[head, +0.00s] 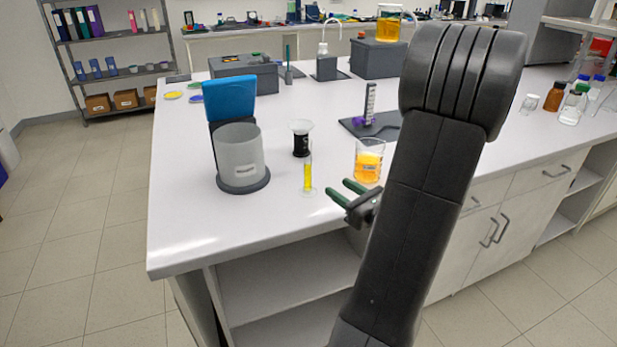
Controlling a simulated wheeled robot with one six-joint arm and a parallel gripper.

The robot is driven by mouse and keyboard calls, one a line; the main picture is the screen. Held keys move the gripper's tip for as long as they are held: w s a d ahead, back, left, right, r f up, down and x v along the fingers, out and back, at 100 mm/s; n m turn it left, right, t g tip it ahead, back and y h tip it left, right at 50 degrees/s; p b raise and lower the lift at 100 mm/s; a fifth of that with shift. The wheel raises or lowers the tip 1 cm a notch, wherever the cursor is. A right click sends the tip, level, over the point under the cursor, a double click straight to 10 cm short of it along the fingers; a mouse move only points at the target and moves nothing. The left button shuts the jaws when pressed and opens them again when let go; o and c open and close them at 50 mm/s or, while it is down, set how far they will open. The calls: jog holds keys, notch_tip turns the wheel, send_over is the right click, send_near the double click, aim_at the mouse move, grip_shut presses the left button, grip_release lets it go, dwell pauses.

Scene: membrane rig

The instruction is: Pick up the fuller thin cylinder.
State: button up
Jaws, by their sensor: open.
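A thin clear cylinder (308,176) holding yellow liquid stands upright near the front of the white bench. The liquid fills much of its height. I cannot make out a second thin cylinder with liquid to compare it with. My gripper (338,189) is at the front edge of the bench, to the right of the cylinder and nearer to me. Its two green-tipped fingers are apart, point left toward the cylinder and hold nothing.
A beaker of orange liquid (368,163) stands just behind my gripper. A black-based funnel piece (302,140) is behind the cylinder. A grey cylindrical vessel (240,160) on a dark base stands left. Bare bench (215,225) lies in front of it.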

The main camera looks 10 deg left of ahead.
aim_at(310, 168)
jog(key=x, duration=0.7)
jog(key=shift+w+a+p, duration=0.1)
jog(key=shift+a+p, duration=0.2)
jog(key=shift+p, duration=0.05)
jog(key=p+x, duration=0.1)
jog(key=x, duration=0.4)
jog(key=shift+w+a+r, duration=0.15)
jog(key=shift+w, duration=0.15)
grip_shut()
